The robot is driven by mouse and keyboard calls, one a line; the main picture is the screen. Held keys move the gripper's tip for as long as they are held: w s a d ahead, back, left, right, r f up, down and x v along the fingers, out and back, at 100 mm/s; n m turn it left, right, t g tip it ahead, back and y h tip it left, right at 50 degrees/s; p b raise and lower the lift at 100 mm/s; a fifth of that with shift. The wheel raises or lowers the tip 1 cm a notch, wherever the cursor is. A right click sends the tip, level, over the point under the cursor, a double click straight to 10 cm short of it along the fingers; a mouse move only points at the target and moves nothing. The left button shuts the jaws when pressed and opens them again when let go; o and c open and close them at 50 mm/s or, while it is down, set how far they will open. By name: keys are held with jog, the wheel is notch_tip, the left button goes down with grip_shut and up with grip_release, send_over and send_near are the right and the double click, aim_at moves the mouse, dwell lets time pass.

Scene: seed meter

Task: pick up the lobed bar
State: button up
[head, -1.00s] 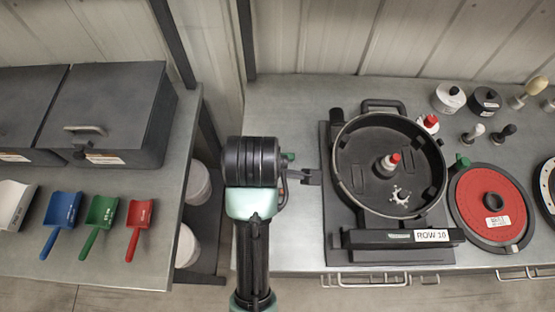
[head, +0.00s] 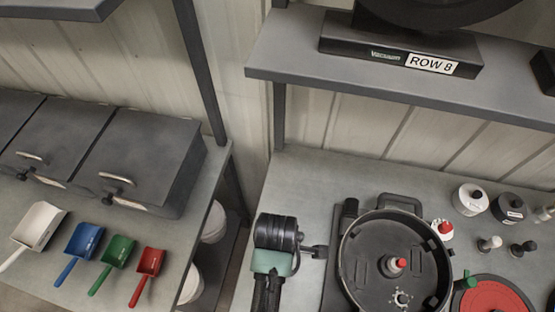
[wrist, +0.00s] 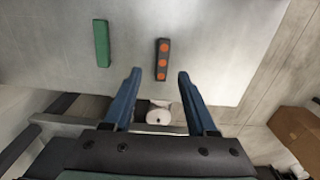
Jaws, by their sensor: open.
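In the wrist view a dark bar with three round orange lobes (wrist: 162,60) lies on the grey bench top, beyond my fingertips and between their lines. A plain green bar (wrist: 102,43) lies to its left, apart from it. My gripper (wrist: 158,76) is open, its two blue fingers spread on either side with nothing between them. The fingers do not touch the lobed bar. In the head view my arm hides the bar and the gripper's fingers.
A seed meter housing (head: 352,262) stands right of my arm, with a red disc (head: 495,298) beyond. A shelf (head: 290,60) overhangs the bench's back. Scoops and dark bins (head: 150,150) occupy the left bench. A white container (wrist: 160,114) sits below the bench edge.

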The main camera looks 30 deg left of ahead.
jog(key=f, duration=0.2)
jog(key=f+p, duration=0.1)
jog(key=shift+s+d+f, duration=0.2)
jog(key=shift+f, duration=0.9)
grip_shut()
